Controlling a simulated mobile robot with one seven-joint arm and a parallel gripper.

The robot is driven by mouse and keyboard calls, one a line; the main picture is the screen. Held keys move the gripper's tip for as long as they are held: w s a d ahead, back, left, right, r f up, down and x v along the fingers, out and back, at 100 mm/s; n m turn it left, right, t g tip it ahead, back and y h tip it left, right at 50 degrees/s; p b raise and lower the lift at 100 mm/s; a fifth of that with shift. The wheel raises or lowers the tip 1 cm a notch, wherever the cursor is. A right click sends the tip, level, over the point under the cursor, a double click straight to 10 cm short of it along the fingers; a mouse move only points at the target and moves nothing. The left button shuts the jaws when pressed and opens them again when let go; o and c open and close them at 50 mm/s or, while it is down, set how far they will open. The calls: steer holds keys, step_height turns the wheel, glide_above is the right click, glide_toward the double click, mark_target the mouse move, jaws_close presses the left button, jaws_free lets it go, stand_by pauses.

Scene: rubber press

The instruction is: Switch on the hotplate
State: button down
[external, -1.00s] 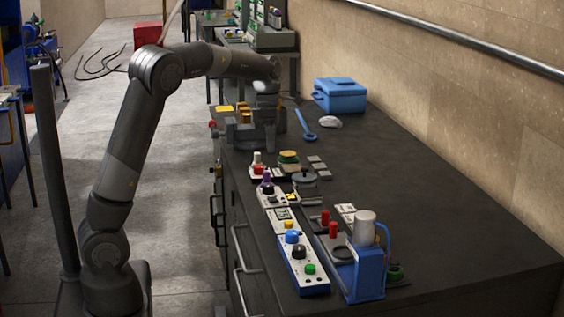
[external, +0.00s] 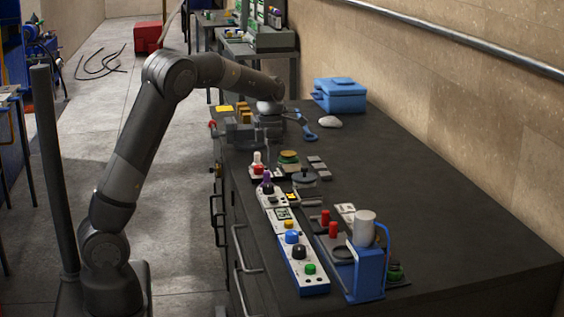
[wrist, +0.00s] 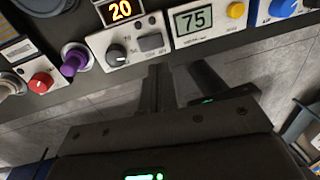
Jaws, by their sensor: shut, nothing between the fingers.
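The hotplate appears to be the unit with an orange "20" display (wrist: 120,10), with a round dark top (external: 303,180) behind its panel in the external view. Its light front panel (wrist: 128,42) carries a dark round knob (wrist: 117,55) and a grey rocker-like switch (wrist: 151,42). My gripper (wrist: 158,78) is shut and empty, its fingertips just below this panel's front edge in the wrist view and apart from the switch as far as I can tell. In the external view my gripper (external: 266,145) hangs over the bench, beyond the panels.
A "75" display panel (wrist: 196,20) with a yellow button adjoins on the right, then a blue knob (wrist: 284,8). A purple knob (wrist: 75,62) and a red knob (wrist: 41,82) lie left. A blue toolbox (external: 340,96) stands at the back; the bench's right side is clear.

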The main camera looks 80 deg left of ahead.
mark_target(274, 200)
steer(key=f, duration=0.2)
steer(key=d+f, duration=0.1)
steer(key=f, duration=0.5)
steer(key=shift+d+f, duration=0.15)
steer(key=shift+f, duration=0.05)
steer(key=shift+d+f+y, duration=0.1)
steer(key=shift+f+y, duration=0.1)
steer(key=shift+y, duration=0.1)
steer(key=shift+a+r, duration=0.2)
steer(key=shift+a, duration=0.6)
